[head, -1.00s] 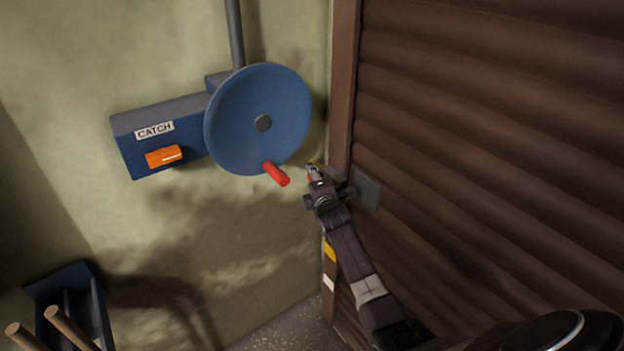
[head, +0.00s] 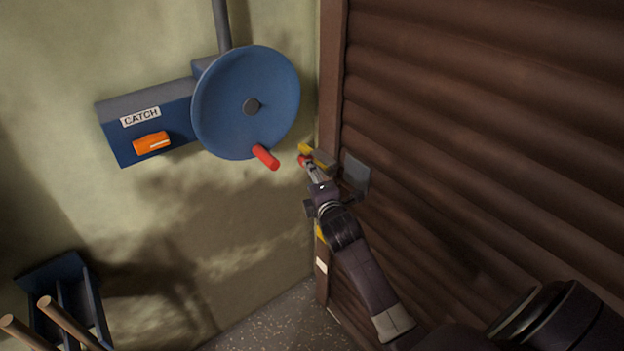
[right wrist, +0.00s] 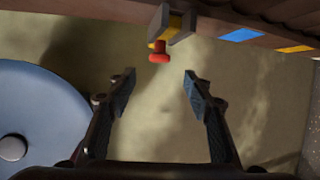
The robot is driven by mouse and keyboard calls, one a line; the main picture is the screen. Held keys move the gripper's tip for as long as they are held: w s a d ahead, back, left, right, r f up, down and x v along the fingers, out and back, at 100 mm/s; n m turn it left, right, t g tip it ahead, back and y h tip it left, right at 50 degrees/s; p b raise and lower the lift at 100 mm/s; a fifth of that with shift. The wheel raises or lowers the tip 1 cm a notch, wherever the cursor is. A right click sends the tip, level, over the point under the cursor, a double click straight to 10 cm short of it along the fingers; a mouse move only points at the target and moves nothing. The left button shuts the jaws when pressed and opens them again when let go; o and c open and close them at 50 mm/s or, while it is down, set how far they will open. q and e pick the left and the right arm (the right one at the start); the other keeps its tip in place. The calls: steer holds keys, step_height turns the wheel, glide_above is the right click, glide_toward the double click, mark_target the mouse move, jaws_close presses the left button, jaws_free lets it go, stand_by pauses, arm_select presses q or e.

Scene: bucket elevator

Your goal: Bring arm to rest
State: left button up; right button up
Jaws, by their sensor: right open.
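My right arm reaches up from the lower right in the head view. Its gripper (head: 309,166) is near the door frame, right of the wheel's red handle. In the right wrist view the gripper (right wrist: 158,85) is open, with nothing between its fingers. A small red knob (right wrist: 159,53) on a yellow and grey bracket (right wrist: 173,27) lies beyond the fingertips, apart from them in that view. The blue wheel (head: 243,103) with its red handle (head: 265,157) is on the wall; the wheel also shows at the left of the wrist view (right wrist: 45,110). My left gripper is out of view.
A blue box labelled CATCH (head: 120,148) with an orange lever (head: 152,143) is on the wall, left of the wheel. The brown ribbed shutter (head: 480,130) fills the right side. A blue rack (head: 58,272) with wooden handles (head: 65,325) stands at lower left.

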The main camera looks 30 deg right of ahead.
steer(key=shift+s+a, duration=0.15)
steer(key=shift+s, duration=0.15)
stand_by(0.4)
steer(key=s+a+f+m+g+y, duration=0.1)
steer(key=s+a+f+m+g, duration=0.15)
steer(key=s+f, duration=0.65)
steer(key=s+a+f+m+g+y, duration=0.15)
steer(key=a+f, duration=0.25)
steer(key=f, duration=1.1)
steer(key=s+a+f+m+g+y, duration=0.1)
steer(key=s+a+f+m+g, duration=0.15)
steer(key=s+f, duration=0.7)
steer(key=s+a+f+m+g, duration=0.2)
steer(key=s+f, duration=0.5)
steer(key=s, duration=0.5)
steer(key=s+a+f+m+g+y, duration=0.1)
steer(key=s+a+f+m+g, duration=0.1)
steer(key=s+f, duration=0.6)
steer(key=s+a+f+m+g, duration=0.2)
steer(key=s+f, duration=0.5)
steer(key=s, duration=0.8)
steer(key=shift+s+a+f+g, duration=0.25)
steer(key=shift+s+g, duration=0.1)
steer(key=shift+g, duration=0.1)
steer(key=shift+m+y, duration=0.25)
